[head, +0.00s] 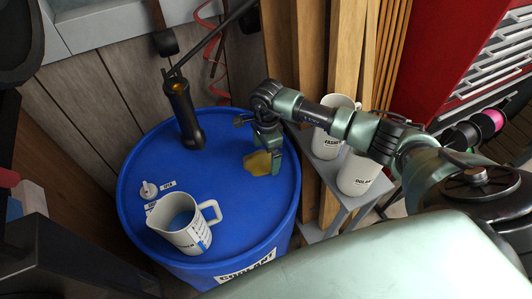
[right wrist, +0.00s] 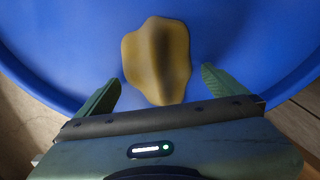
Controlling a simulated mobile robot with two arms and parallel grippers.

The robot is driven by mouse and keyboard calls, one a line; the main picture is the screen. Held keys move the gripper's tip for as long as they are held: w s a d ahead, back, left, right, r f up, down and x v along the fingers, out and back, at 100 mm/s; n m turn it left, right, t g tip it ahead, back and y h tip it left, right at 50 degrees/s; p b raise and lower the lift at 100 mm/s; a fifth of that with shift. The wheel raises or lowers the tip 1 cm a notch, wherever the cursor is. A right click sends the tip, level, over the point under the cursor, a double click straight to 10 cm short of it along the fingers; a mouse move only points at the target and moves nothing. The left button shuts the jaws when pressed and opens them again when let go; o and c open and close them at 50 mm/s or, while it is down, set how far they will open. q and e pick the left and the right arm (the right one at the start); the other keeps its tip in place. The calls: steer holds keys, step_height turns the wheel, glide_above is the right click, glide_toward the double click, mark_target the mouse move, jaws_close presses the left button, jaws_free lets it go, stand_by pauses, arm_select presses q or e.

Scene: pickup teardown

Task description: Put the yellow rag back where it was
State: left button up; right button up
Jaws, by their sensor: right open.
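The yellow rag (head: 257,163) lies on the blue drum's lid (head: 225,220), near its right side. My right gripper (head: 268,158) is just above the rag in the head view, partly in front of it. In the right wrist view the rag (right wrist: 156,60) lies flat on the blue lid, between and beyond the two green fingertips. The right gripper (right wrist: 158,85) is open, its fingers apart on either side of the rag. I cannot tell whether the fingers touch the lid. My left gripper is not in view.
White containers (head: 358,174) sit on a grey shelf right of the drum. The lid's middle is clear.

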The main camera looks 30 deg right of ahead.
step_height(320, 180, up, 12)
steer(key=b, duration=0.4)
steer(key=shift+d+f, duration=0.15)
steer(key=shift+d, duration=0.05)
steer(key=shift+w, duration=0.15)
